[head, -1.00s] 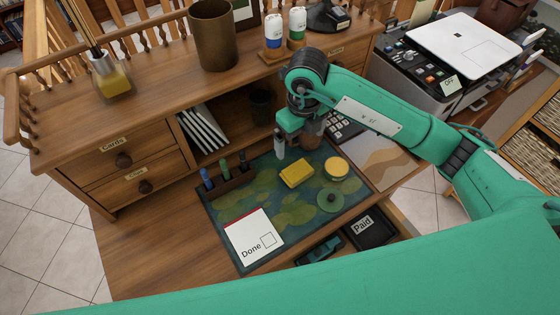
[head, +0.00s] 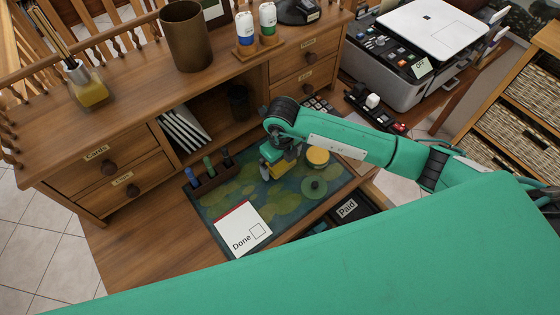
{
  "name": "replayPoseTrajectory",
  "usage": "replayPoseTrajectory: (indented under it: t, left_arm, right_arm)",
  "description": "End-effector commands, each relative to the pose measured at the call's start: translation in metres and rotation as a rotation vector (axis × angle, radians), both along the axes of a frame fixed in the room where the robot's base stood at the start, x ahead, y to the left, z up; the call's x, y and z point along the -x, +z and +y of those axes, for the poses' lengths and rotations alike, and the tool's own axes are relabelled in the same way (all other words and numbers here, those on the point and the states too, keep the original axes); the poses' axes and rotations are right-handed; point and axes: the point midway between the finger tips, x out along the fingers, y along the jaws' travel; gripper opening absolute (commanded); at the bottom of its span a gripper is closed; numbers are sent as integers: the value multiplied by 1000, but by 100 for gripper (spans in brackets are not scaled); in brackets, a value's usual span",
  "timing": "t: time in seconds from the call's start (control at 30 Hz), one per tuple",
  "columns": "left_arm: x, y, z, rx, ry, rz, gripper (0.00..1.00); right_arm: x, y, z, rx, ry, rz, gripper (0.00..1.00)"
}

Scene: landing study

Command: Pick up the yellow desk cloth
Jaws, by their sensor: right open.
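The yellow desk cloth (head: 282,170) lies on the green and blue patterned desk mat (head: 222,201), near its middle. My right gripper (head: 275,166) is open and right over the cloth, low above the mat. It hides much of the cloth, so only yellow bits show around the fingers. I cannot tell whether the fingers touch it. My left gripper is not in view.
A pen holder (head: 208,181) with several markers stands to the left.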

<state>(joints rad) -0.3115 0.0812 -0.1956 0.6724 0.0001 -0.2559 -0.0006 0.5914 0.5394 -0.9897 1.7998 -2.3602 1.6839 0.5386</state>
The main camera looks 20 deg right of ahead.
Motion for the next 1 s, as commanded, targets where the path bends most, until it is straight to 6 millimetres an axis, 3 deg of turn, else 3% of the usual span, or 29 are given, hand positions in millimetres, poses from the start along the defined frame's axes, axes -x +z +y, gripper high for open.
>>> replayPoseTrajectory:
  t: [0.27, 0.5, 0.83, 1.0]
  left_arm:
    - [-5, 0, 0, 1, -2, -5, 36]
    - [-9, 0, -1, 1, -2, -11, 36]
    - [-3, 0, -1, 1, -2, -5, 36]
    - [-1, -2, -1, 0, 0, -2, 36]
  right_arm:
    - [0, -4, 0, 0, 1, 0, 98]
    - [0, -4, 0, 0, 1, 0, 51]
    - [0, -1, 0, 0, 0, -1, 50]
    - [-1, 12, 0, -2, 1, -4, 50]
